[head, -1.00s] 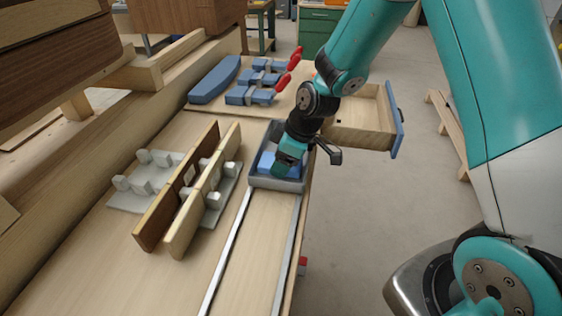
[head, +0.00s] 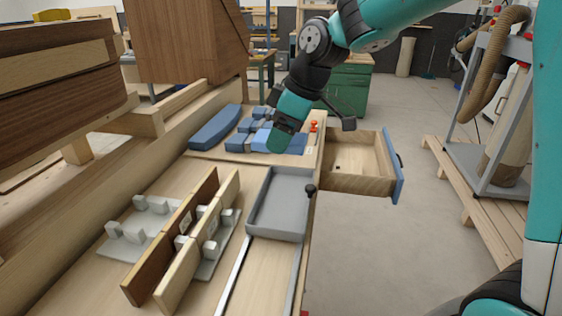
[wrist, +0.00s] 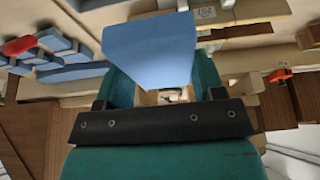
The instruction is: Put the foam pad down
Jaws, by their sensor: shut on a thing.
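The foam pad (wrist: 150,48) is a flat blue block that fills the upper middle of the wrist view. My gripper (wrist: 162,88) is shut on it, with a teal finger on each side. In the head view my gripper (head: 280,140) is over the far part of the bench, beyond the grey tray (head: 263,208). The pad (head: 297,144) shows there as blue at the fingers, partly hidden by them. I cannot tell whether it touches the board below. The grey tray is empty.
Blue clamp pieces (head: 240,140) and a curved blue piece (head: 214,127) lie left of my gripper. An open wooden drawer (head: 350,182) juts out to the right. Two upright boards (head: 180,240) stand in grey holders at the near left.

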